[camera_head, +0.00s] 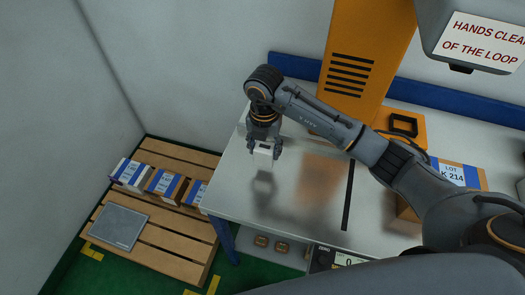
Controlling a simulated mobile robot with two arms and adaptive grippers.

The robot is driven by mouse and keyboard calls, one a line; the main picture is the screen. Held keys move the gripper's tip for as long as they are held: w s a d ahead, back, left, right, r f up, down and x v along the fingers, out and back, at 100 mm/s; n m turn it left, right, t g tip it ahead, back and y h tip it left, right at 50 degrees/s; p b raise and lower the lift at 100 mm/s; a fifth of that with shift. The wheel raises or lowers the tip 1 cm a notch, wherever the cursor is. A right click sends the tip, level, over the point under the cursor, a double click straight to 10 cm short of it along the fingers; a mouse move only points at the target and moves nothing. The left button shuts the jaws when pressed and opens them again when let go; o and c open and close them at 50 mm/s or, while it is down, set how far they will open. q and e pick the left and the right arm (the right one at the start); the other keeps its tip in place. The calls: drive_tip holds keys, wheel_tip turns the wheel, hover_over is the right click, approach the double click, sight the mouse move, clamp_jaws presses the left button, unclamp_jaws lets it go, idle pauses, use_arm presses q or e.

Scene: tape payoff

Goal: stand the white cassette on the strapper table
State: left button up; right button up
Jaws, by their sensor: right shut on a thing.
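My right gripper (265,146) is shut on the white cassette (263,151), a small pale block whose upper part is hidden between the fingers. The gripper points down over the left part of the strapper table (300,205), a shiny grey metal top. A dark reflection lies below the cassette, which appears to be held a little above the surface. My left gripper is out of view.
An orange cabinet with black slots (352,70) stands at the table's back. A cardboard box with a lot label (455,175) is at the right. On the floor at left, a wooden pallet (170,240) bears several boxes and a grey plate (119,226). The table's middle is clear.

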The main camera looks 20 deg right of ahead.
sight(262, 155)
drive_tip(key=shift+w+a+f, duration=0.15)
drive_tip(key=shift+w+f, duration=0.2)
drive_tip(key=shift+f, duration=0.1)
wheel_tip(262, 155, down, 3)
drive_tip(key=shift+w+r+p, duration=0.1)
drive_tip(key=shift+p, duration=0.9)
drive_tip(key=shift+f, duration=0.25)
drive_tip(key=shift+f, duration=0.1)
drive_tip(key=o, duration=0.9)
drive_tip(key=shift+f, duration=0.15)
drive_tip(key=o, duration=0.4)
drive_tip(key=shift+o, duration=0.2)
